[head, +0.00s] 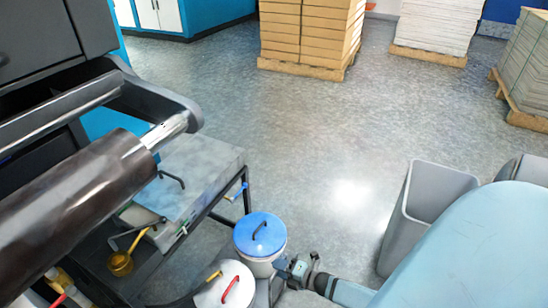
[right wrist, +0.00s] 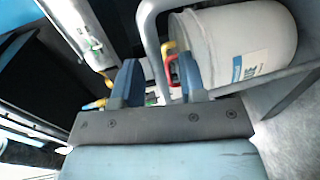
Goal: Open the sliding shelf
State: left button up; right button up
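My right gripper (head: 290,268) comes in from the lower right in the head view, beside the blue-lidded bucket (head: 260,232). In the right wrist view its two blue-grey fingers (right wrist: 160,85) stand apart, so it is open. A grey bent bar (right wrist: 150,35) runs down toward the gap between them; I cannot tell whether they touch it. The sliding shelf is not clearly identifiable; a dark-framed shelf unit (head: 215,213) carries a grey box with a black handle. The white bucket (right wrist: 245,45) lies to the right of the fingers. My left gripper is not in view.
A white-lidded bucket (head: 225,284) with red and yellow handles stands at the bottom. A dark machine roller (head: 75,195) covers the left. A grey bin (head: 432,192) stands right. Stacked brown boxes (head: 310,30) stand at the back. The middle floor is clear.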

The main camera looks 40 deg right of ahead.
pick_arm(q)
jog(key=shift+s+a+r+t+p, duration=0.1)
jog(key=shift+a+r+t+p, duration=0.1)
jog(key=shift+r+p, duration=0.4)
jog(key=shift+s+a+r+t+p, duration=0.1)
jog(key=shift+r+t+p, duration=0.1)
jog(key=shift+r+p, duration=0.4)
pick_arm(e)
jog(key=v, duration=1.1)
jog(key=shift+s+r, duration=0.1)
